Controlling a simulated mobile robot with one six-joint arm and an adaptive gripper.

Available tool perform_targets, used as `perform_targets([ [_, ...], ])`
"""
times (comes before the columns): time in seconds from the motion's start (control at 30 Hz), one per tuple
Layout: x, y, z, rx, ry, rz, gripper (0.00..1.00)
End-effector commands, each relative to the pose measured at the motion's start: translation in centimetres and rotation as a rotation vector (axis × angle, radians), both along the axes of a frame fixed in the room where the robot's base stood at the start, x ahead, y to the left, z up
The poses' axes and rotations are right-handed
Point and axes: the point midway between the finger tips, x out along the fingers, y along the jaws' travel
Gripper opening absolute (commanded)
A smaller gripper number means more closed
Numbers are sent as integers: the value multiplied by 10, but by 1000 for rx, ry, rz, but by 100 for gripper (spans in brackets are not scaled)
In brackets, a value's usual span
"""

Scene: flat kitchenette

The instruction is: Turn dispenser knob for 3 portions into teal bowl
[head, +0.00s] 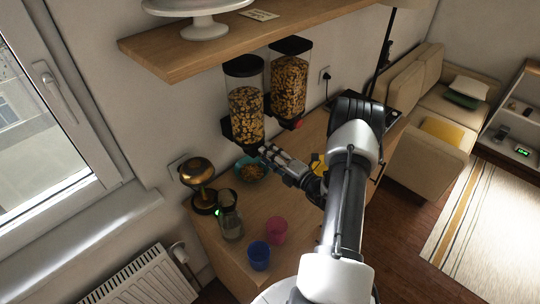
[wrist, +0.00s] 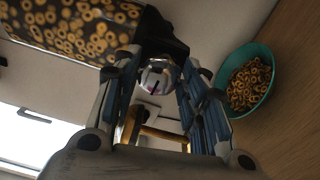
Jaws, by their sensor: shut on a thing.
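A wall dispenser with cereal rings (head: 246,101) hangs at the left under the shelf; its clear body also fills the top left of the wrist view (wrist: 75,22). Its round silver knob (wrist: 158,75) has a dark mark on its face. My gripper (head: 268,151) is shut on this knob, with one finger on each side in the wrist view (wrist: 158,84). The teal bowl (head: 239,172) stands on the counter below the dispenser, with cereal rings in it. It shows at the right of the wrist view (wrist: 267,62). My gripper hides the knob in the head view.
A second dispenser (head: 289,86) with a red knob (head: 298,123) hangs just to the right. A brass-domed appliance (head: 197,171), a glass jug (head: 230,222), a blue cup (head: 259,256) and a pink cup (head: 276,230) stand on the counter (head: 225,263). A shelf (head: 165,62) is above.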

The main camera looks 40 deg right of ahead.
Motion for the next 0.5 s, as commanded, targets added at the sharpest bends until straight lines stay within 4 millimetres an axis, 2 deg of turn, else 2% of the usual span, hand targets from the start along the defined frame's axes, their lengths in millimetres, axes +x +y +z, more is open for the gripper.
perform_targets([
  [0.2, 0, 0, -1, 0, 1, 0, 16],
  [0.23, 0, 0, -1, 0, 1, 0, 41],
  [0.5, 0, 0, 0, -1, 1, 0, 59],
])
